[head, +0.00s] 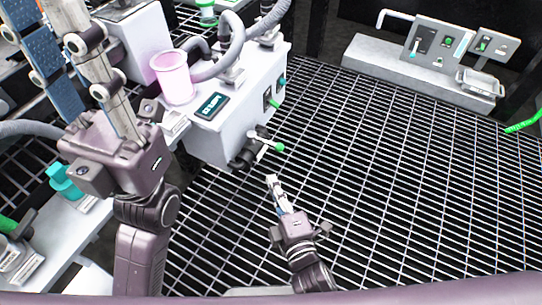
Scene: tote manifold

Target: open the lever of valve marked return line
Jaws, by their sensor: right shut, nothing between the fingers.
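A dark valve (242,156) sticks out of the lower front of the white manifold box (211,140). Its pale lever (264,142) points right and ends in a green knob (280,147). I cannot read a return line marking on it. My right gripper (271,180) is shut and empty, pointing up just below the lever and apart from it in the picture. My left gripper (45,15) is large and near the camera at the left. Its fingers point up to the frame's top edge, and it hides part of the box's left side.
A pink cup (174,80) and grey hoses (224,55) sit on the box, beside a dark label plate (212,106) with unclear text. A teal part (65,181) is at the left. A control panel (436,43) stands at the back right. Open grating floor (400,170) fills the right.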

